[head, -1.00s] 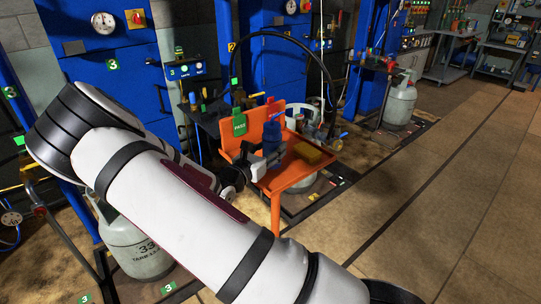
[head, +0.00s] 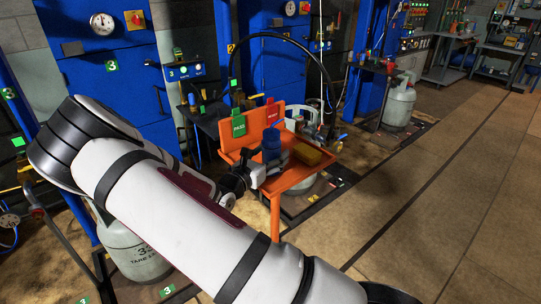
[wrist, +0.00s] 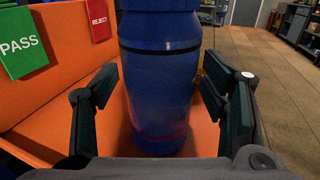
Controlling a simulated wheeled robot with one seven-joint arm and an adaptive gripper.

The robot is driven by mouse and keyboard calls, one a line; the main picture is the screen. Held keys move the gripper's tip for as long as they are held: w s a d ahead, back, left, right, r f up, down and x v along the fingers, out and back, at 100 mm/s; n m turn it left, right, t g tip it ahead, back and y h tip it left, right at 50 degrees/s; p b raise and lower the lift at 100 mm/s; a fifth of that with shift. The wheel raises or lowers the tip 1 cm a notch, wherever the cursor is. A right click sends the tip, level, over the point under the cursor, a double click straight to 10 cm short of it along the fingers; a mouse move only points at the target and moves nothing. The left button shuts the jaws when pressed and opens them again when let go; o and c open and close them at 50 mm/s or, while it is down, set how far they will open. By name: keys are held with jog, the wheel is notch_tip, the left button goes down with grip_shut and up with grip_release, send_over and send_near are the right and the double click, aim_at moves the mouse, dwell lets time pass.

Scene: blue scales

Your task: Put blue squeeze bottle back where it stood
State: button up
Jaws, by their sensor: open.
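My gripper (head: 266,172) is open on the near side of the bottle. In the wrist view my gripper (wrist: 160,88) has one dark finger on each side of the bottle, with gaps visible. Whether the fingertips still reach around the bottle is hard to tell.
A green PASS sign (head: 238,126) and a red REJECT sign (head: 272,113) hang on the stand's orange back panel. A black hose arches behind it. Gas cylinders (head: 398,103) stand around. Open floor (head: 440,190) lies to the right.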

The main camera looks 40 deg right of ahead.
jog(key=p+v, duration=0.2)
jog(key=v, duration=1)
jog(key=s+r+m+g+y, duration=0.3)
jog(key=s+r+m+g, duration=0.2)
jog(key=s+m, duration=0.25)
jog(key=s+r+m+g+y, duration=0.4)
jog(key=s+m, duration=0.2)
jog(key=s, duration=0.3)
jog(key=s+a+r+m+t+y, duration=0.2)
jog(key=s+a+r+m+y, duration=0.2)
jog(key=s, duration=0.4)
jog(key=s+a+r+m+t+y, duration=0.2)
jog(key=s+a+r+m+y, duration=0.2)
jog(key=s+a+y, duration=0.2)
jog(key=s+a, duration=0.2)
jog(key=s, duration=0.1)
jog(key=shift+s+a+r+m, duration=0.2)
jog(key=shift+a+m, duration=0.15)
notch_tip(320, 180, up, 17)
jog(key=t+p, duration=0.3)
jog(key=p, duration=1.1)
jog(key=shift+p, duration=0.3)
